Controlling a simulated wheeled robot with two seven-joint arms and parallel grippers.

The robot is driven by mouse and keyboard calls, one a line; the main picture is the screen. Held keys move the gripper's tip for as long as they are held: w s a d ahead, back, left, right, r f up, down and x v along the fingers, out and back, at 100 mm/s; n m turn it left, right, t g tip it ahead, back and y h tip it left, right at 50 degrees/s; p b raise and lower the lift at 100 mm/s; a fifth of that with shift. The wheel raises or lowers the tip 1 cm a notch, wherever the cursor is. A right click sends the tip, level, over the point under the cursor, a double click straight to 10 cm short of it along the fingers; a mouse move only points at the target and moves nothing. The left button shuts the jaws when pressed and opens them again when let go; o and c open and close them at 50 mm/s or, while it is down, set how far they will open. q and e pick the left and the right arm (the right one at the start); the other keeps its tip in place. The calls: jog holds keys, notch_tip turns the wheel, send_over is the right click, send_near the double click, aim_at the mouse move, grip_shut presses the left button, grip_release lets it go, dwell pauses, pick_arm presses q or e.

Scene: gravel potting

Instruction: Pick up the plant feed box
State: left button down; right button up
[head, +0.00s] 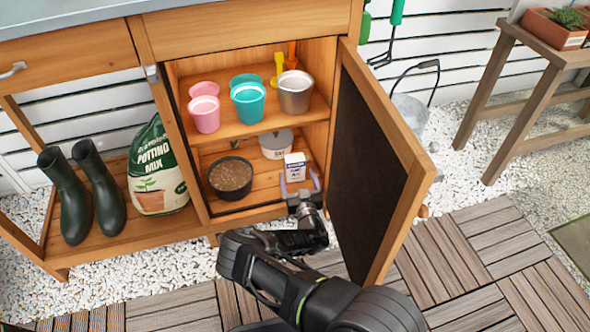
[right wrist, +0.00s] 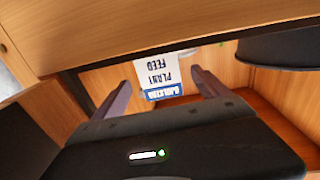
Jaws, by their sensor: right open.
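The plant feed box (head: 295,166) is a small white carton with a blue band, standing on the cabinet's lower shelf. In the right wrist view the box (right wrist: 166,75) appears upside down, with its "PLANT FEED" label facing me. My right gripper (head: 300,184) reaches into the lower compartment. Its two fingers are open, one on each side of the box, and gaps show between them and the box in the right wrist view (right wrist: 166,88). My left gripper is not in view.
A dark pot of gravel (head: 231,177) stands left of the box, and a pale labelled container (head: 276,146) behind it. The open cabinet door (head: 385,160) stands close to my right arm. The upper shelf (head: 240,123) holds pink, teal and metal pots.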

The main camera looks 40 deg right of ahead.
aim_at(296, 170)
jog(key=b+x, duration=0.1)
jog(key=x, duration=0.2)
jog(key=shift+w+d+b, duration=0.1)
jog(key=shift+w+b, duration=0.1)
jog(key=shift+b, duration=0.15)
jog(key=shift+w, duration=0.15)
jog(key=shift+r, duration=0.1)
jog(key=shift+c, duration=0.3)
jog(key=c, duration=1.6)
notch_tip(296, 170, up, 10)
jog(key=p, duration=0.5)
jog(key=shift+p, duration=0.35)
